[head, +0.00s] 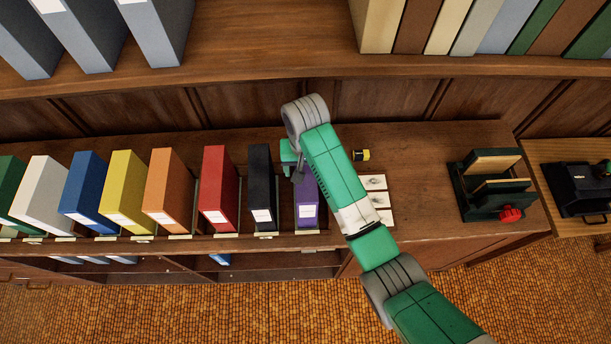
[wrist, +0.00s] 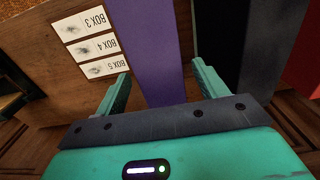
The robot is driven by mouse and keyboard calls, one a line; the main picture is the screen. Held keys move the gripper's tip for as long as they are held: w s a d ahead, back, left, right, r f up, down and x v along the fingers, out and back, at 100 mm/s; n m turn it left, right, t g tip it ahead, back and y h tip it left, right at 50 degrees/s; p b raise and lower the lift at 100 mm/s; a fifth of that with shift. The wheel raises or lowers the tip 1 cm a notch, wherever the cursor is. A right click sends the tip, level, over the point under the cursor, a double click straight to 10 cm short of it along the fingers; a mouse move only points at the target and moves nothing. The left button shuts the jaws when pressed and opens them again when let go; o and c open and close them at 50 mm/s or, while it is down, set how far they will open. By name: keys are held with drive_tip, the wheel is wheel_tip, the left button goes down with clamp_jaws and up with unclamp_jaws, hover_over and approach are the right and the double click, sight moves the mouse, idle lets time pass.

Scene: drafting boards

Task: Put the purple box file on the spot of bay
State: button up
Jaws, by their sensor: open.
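The purple box file (head: 307,212) stands upright at the right end of the file row in the head view, partly hidden by my arm. In the wrist view the purple box file (wrist: 143,45) shows between the two fingers of my gripper (wrist: 161,68). My gripper is open, with one finger on each side of the file; I cannot tell whether either finger touches it. In the head view my gripper (head: 291,160) is at the file's upper back, its fingers mostly hidden. I cannot tell which place is the spot of the bay.
A black file (head: 261,185) stands just left of the purple one, then a red file (head: 218,185) and several others. Printed cards (head: 376,198) lie to the right. Further right stand a green device with a red knob (head: 495,185) and bare counter (head: 425,175). A shelf overhangs behind.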

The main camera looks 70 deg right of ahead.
wheel_tip(320, 180, up, 6)
drive_tip(key=shift+f+p, duration=0.1)
drive_tip(key=shift+p, duration=0.45)
drive_tip(key=w+a+r+n+t+h, duration=0.2)
drive_tip(key=w+a+r+n+t, duration=0.15)
drive_tip(key=w+r, duration=0.5)
drive_tip(key=w+a+r+n+t+h, duration=0.1)
drive_tip(key=w+a+r+n+t, duration=0.1)
drive_tip(key=w+a+r+t, duration=0.5)
drive_tip(key=w+a+r+n+t+h, duration=0.1)
drive_tip(key=w+a+r+n+t, duration=0.2)
drive_tip(key=w+a+r, duration=0.75)
drive_tip(key=s+a+r+n+t+y, duration=0.1)
drive_tip(key=s+a+r+t, duration=0.2)
drive_tip(key=r, duration=0.6)
drive_tip(key=s+a+r+n+t+y, duration=0.1)
drive_tip(key=s+a+r+t, duration=0.3)
drive_tip(key=s+a+r, duration=0.4)
drive_tip(key=s+a+r+n+t+y, duration=0.2)
drive_tip(key=s+a+r+n+t, duration=0.1)
drive_tip(key=a+r, duration=0.4)
wheel_tip(320, 180, up, 4)
drive_tip(key=shift+s+a+f+t, duration=0.15)
drive_tip(key=shift+s+t, duration=0.6)
drive_tip(key=shift+s, duration=0.45)
